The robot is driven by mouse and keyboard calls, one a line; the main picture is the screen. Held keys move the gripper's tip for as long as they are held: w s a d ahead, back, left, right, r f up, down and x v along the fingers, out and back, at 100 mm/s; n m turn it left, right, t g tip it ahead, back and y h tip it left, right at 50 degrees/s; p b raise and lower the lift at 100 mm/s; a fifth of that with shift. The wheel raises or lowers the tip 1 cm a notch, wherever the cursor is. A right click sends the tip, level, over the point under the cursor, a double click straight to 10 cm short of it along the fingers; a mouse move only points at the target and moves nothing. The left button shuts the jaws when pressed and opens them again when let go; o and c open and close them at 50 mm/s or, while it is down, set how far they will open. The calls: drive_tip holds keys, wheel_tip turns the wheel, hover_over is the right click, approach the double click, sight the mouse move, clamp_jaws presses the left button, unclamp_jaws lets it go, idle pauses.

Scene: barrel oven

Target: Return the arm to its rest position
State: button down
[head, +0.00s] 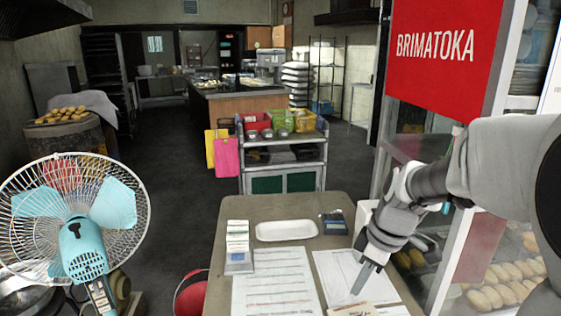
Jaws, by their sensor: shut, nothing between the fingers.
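My arm reaches in from the right side of the head view. My gripper (357,291) points down over the right part of the desk (225,210), above a printed sheet of paper (340,270). Its fingers are together and hold nothing. The fingertips are close to the paper, but I cannot tell whether they touch it. Small cream papers (365,310) lie at the bottom edge just below the gripper.
The desk also carries a white tray (287,230), a card stack (238,245) and another printed sheet (272,285). A glass cabinet with bread (500,285) stands close on the right. A fan (85,250) and a red bucket (190,297) stand on the left.

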drive_tip(key=s+a+r+m+t+h, duration=0.1)
drive_tip(key=s+a+r+m+t, duration=0.1)
drive_tip(key=s+r+m, duration=0.35)
drive_tip(key=s+a+r+m+t+h, duration=0.1)
drive_tip(key=s+r+m+t, duration=0.1)
drive_tip(key=s+m, duration=0.6)
wheel_tip(320, 180, up, 16)
drive_tip(key=s+n+p, duration=0.2)
drive_tip(key=p, duration=1.3)
drive_tip(key=shift+f, duration=0.15)
